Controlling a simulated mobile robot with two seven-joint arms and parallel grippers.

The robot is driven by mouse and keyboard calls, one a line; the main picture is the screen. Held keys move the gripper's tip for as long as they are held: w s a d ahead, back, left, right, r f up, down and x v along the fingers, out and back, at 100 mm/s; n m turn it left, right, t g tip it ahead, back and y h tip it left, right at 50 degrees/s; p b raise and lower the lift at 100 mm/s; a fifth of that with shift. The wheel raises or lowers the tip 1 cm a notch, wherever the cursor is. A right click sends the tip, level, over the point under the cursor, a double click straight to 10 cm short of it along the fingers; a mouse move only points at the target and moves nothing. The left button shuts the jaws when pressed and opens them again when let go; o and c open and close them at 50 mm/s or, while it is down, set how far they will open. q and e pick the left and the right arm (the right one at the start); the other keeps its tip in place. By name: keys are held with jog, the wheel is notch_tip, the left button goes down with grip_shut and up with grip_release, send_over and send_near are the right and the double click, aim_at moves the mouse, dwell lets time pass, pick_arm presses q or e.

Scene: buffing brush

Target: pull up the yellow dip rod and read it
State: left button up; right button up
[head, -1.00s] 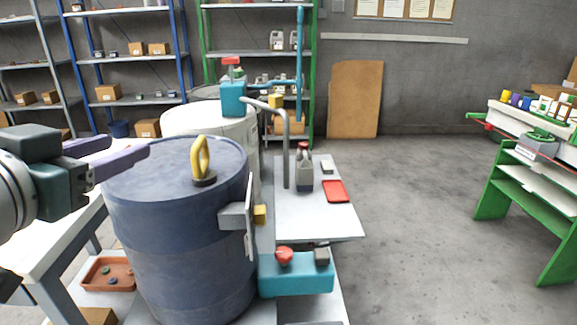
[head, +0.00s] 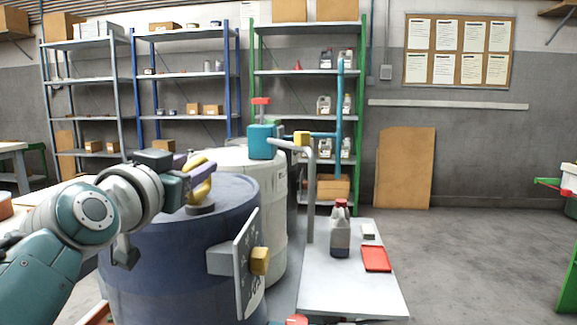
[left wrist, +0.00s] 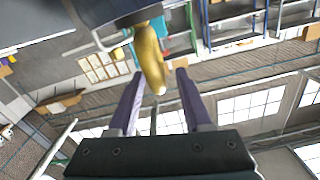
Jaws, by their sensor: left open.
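The yellow dip rod (head: 202,191) shows as a loop handle on a dark collar on top of the dark blue drum (head: 185,245). My left gripper (head: 200,166) is at the handle, over the drum top, and partly covers it in the head view. In the left wrist view my left gripper (left wrist: 160,73) is open, with its purple fingers apart. The yellow handle (left wrist: 150,52) shows there with its end between the fingertips; I cannot tell whether they touch it. The rod below the collar is hidden. My right gripper is not in view.
A white drum (head: 272,200) with a teal pump (head: 262,141) stands behind the blue drum. A sign plate (head: 246,262) with a yellow block (head: 260,261) is on the blue drum's right side.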

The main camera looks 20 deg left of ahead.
pick_arm(q)
jog(key=shift+x, duration=1.05)
grip_shut()
dwell(0.7)
